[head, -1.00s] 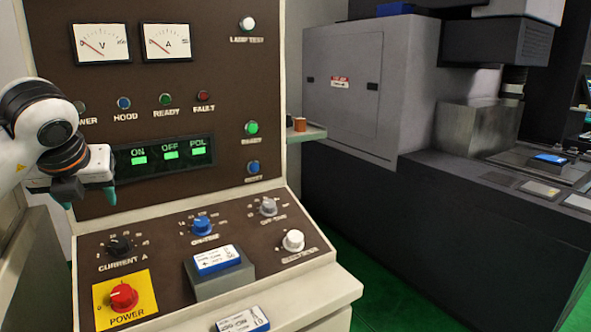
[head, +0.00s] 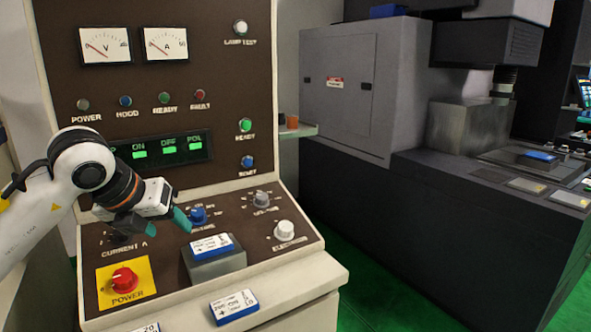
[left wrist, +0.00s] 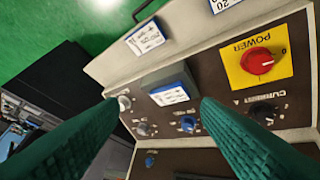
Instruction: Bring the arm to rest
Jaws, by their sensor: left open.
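My left gripper (head: 166,228) is open and empty in the head view, in front of the sloped control panel (head: 262,251). It hangs over the left part of the panel, near the blue knob (head: 198,215). In the left wrist view its two green fingers (left wrist: 150,125) are spread wide, with the panel and the blue knob (left wrist: 188,123) beyond the gap. The arm covers part of the display and the CURRENT A knob in the head view. My right gripper is in neither view.
A red POWER knob (head: 125,280) sits on a yellow plate at the panel's left. A blue-white card lies on a grey block (head: 214,263), another card (head: 233,306) on the ledge below. A dark machine (head: 450,220) stands right, across a green floor.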

